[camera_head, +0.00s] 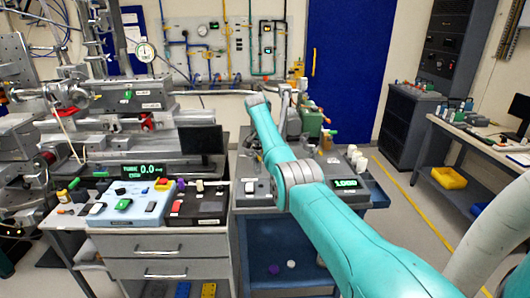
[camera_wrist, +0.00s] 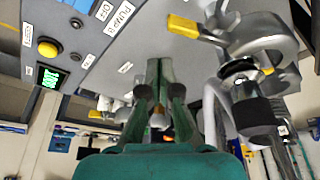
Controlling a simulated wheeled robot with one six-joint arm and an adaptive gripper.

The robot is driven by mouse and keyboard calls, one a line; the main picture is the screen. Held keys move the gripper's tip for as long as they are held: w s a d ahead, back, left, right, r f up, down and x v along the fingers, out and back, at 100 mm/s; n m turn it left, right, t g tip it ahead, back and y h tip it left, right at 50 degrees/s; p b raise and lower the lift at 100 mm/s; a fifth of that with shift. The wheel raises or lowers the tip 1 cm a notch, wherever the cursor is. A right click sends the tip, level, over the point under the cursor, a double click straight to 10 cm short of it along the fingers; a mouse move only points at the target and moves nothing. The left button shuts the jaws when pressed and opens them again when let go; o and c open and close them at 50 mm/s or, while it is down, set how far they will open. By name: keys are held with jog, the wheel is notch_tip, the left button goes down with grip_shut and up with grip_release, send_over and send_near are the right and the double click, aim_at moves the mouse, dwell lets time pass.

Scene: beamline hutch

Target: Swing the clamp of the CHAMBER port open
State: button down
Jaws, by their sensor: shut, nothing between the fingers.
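My gripper (camera_wrist: 159,70) shows in the wrist view with its dark green fingers together and nothing held. A silver metal clamp (camera_wrist: 262,42) with a black knob is to the right of the fingers, apart from them. A lever with a yellow end (camera_wrist: 184,26) sticks out to the clamp's left. I cannot read a CHAMBER label, so which port this clamp belongs to is unclear. In the head view my teal arm reaches over the middle bench (camera_head: 262,204); the gripper and clamp are too small or hidden to make out there.
In the wrist view a grey panel (camera_wrist: 140,58) carries a PUMP B label, a yellow button (camera_wrist: 48,47) and a green display (camera_wrist: 52,78). In the head view a drawer cabinet (camera_head: 165,265) stands left, and a desk (camera_head: 480,145) right. Floor is clear between bench and desk.

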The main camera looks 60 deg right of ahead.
jog(key=w+d+v, duration=0.1)
jog(key=v, duration=0.9)
jog(key=shift+s, duration=0.15)
